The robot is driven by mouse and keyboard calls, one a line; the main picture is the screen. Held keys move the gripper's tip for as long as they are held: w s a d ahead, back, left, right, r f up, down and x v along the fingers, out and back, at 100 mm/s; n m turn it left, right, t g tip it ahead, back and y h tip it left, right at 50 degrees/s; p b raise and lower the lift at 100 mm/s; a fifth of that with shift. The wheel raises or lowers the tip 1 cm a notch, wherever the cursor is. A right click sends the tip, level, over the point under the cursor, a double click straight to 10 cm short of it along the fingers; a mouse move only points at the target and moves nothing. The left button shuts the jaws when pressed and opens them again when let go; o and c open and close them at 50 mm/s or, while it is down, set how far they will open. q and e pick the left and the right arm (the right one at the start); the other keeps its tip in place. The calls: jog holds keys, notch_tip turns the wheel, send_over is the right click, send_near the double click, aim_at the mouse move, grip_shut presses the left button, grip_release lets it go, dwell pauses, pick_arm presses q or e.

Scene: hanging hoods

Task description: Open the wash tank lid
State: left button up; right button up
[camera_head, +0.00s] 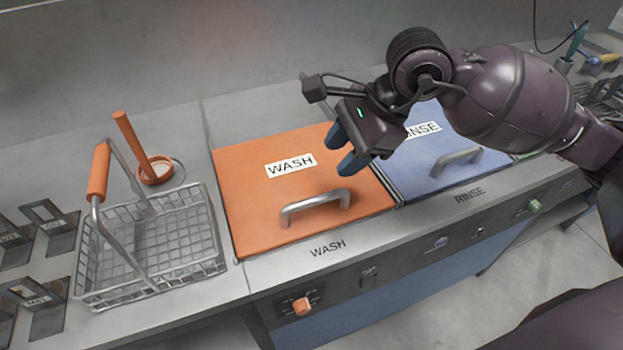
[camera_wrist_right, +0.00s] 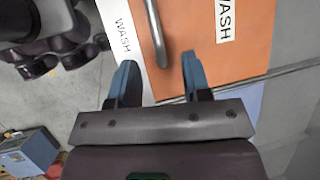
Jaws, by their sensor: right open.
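The wash tank lid (camera_head: 250,205) is a flat orange panel, shut, with a white WASH label and a curved metal handle (camera_head: 315,203) near its front edge. In the right wrist view the lid (camera_wrist_right: 255,50) and its handle (camera_wrist_right: 156,38) lie beyond the fingertips. My right gripper (camera_head: 342,147) is open and empty, above the right part of the lid, behind and to the right of the handle. Its two blue fingers also show in the right wrist view (camera_wrist_right: 158,78), apart, with nothing between them. My left gripper is not in view.
A blue rinse lid (camera_head: 425,165) with its own handle (camera_head: 458,160) adjoins on the right, partly hidden by my right arm. A wire basket (camera_head: 180,240) with an orange grip stands left of the wash lid. An orange knob (camera_head: 302,306) sits on the front panel.

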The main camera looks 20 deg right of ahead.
aim_at(317, 198)
jog(key=shift+h, duration=0.3)
jog(key=x, duration=0.3)
jog(key=b+x, duration=0.1)
jog(key=x, duration=0.3)
jog(key=s+x, duration=0.1)
jog(key=x, duration=0.2)
jog(key=shift+d+f+b, duration=0.25)
jog(key=shift+f+b, duration=0.1)
jog(key=shift+f, duration=0.2)
grip_shut()
